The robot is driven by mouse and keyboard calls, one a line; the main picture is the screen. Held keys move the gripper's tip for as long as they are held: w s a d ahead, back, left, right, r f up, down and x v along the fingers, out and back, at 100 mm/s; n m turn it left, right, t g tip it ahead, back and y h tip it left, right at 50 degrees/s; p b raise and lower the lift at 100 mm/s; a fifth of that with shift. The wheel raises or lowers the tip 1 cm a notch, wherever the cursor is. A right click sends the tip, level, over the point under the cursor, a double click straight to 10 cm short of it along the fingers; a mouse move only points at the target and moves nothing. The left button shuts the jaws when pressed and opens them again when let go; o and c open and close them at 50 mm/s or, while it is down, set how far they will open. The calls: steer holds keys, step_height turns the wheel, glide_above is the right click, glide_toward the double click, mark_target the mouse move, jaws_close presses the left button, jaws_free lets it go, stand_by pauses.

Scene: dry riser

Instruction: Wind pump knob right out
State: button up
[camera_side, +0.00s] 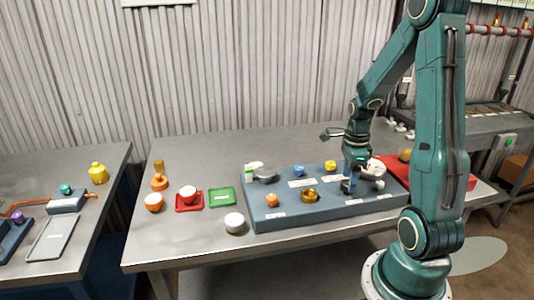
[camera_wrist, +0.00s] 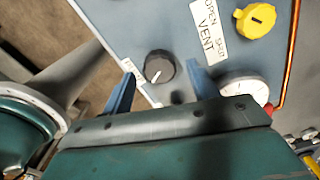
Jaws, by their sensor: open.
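A dark round knob (camera_wrist: 158,67) with a white pointer mark sits on the blue-grey panel in the wrist view. Its pointer faces the lower left of that picture. A white label (camera_wrist: 131,73) lies beside it, partly hidden by a finger, and I cannot read it fully. My gripper (camera_wrist: 160,72) is open, with one blue finger on each side of the knob; I cannot tell whether they touch it. In the side view my gripper (camera_side: 350,184) points down over the right part of the panel (camera_side: 283,222), and the dark knob cannot be made out there.
A yellow knob (camera_wrist: 255,20) by a VENT label (camera_wrist: 209,30) and a white gauge (camera_wrist: 245,90) are near the gripper. The panel also bears an orange knob (camera_side: 271,199) and a brass ring (camera_side: 310,196). A red tray (camera_side: 396,168) lies right; bowls and trays stand left.

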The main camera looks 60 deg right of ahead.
steer(key=shift+f, duration=0.7)
steer(key=c, duration=1)
